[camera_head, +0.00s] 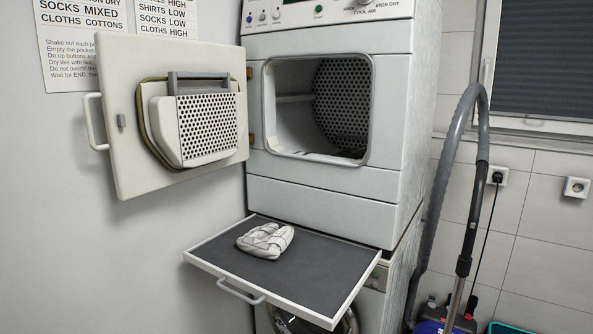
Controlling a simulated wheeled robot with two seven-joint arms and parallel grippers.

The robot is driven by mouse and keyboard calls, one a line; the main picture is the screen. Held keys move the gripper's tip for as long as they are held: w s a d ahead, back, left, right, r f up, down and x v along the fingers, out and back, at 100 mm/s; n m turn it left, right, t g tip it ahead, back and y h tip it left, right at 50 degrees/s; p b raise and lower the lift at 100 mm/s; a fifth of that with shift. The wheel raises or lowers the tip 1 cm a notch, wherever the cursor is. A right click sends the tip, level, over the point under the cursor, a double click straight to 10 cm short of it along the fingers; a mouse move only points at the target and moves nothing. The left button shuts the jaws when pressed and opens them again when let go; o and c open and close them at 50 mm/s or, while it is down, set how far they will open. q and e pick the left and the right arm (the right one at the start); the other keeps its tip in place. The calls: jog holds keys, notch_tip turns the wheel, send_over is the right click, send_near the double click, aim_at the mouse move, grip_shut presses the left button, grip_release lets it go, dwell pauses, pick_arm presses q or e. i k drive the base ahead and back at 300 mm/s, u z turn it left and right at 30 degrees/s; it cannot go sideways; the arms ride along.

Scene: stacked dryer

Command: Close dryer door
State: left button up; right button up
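The dryer (320,202) is a white unit stacked on another machine, in the middle of the head view. Its door (120,80) stands wide open to the left, hinged at the left side of the opening. The door's inner face, with a perforated grey panel (207,125), is toward me. A white handle (95,122) is on the door's free left edge. The drum opening (300,115) is uncovered, and a perforated drum back shows inside. Neither of my grippers is in the view.
A pulled-out shelf (215,255) with a white front handle juts out below the dryer, and a folded cloth (265,240) lies on it. A vacuum hose (447,150) stands to the right. The space in front of the opening looks clear.

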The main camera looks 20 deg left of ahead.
aim_at(158, 140)
jog(key=u, duration=0.35)
jog(key=k, duration=0.4)
jog(key=z, duration=0.7)
jog(key=i, duration=2.05)
jog(key=u, duration=1.45)
jog(key=i, duration=0.25)
jog(key=u, duration=0.05)
